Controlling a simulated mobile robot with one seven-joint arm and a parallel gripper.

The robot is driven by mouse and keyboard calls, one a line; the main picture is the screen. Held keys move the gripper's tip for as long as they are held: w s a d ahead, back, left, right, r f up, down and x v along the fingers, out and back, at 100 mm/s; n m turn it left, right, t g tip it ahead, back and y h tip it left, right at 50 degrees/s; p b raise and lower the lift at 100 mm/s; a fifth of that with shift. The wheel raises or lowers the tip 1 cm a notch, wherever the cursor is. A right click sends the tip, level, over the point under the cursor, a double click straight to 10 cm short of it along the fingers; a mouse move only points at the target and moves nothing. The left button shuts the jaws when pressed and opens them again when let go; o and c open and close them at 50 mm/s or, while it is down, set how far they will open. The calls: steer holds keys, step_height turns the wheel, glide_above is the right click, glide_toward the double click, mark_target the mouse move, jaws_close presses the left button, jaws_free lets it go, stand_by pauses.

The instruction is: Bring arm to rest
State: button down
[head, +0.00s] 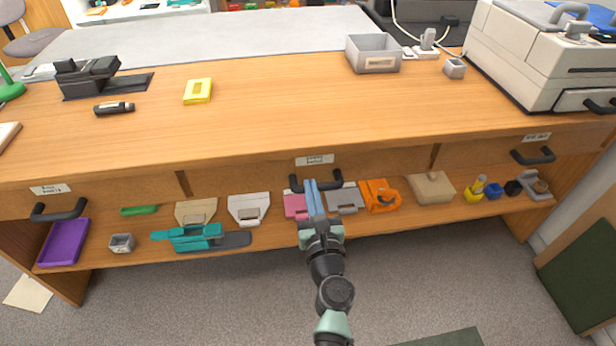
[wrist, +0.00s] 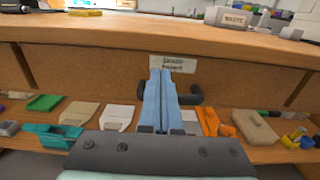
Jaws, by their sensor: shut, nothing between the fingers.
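My gripper (head: 312,187) is in the middle of the head view, in front of the desk's middle drawer (head: 270,173). Its two blue fingers are together with nothing between them. In the wrist view the shut fingers (wrist: 159,88) point at the drawer front, just below its label (wrist: 173,64). They hide part of the black drawer handle (wrist: 197,94). I cannot tell whether the fingertips touch the handle. The drawer looks closed.
The shelf below holds a teal stapler (head: 195,238), a pink pad (head: 296,206), an orange tape dispenser (head: 380,196) and a beige box (head: 432,188). On the desktop are a grey bin (head: 374,54) and a printer (head: 545,50). Carpet in front is mostly clear.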

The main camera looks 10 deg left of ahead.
steer(key=v, duration=0.6)
steer(key=shift+s+p, duration=0.25)
steer(key=shift+p, duration=0.2)
steer(key=shift+d+f, duration=0.1)
steer(key=shift+d, duration=0.05)
steer(key=a+r+n+t+y, duration=0.2)
steer(key=r+n, duration=0.9)
steer(key=r, duration=0.6)
steer(key=a+r+n+t+y, duration=0.1)
steer(key=r+n+t, duration=0.1)
steer(key=r+n, duration=1.25)
steer(key=s+d+r+n+t+h, duration=0.35)
steer(key=s+r, duration=0.45)
steer(key=r, duration=0.4)
steer(key=s+d+r+n+t+h, duration=0.25)
steer(key=s+r+n+h, duration=0.35)
steer(key=r, duration=0.6)
step_height(320, 180, up, 28)
steer(key=m+y+p, duration=0.2)
steer(key=p, duration=2.6)
steer(key=shift+s+a, duration=0.2)
steer(key=shift+s, duration=0.1)
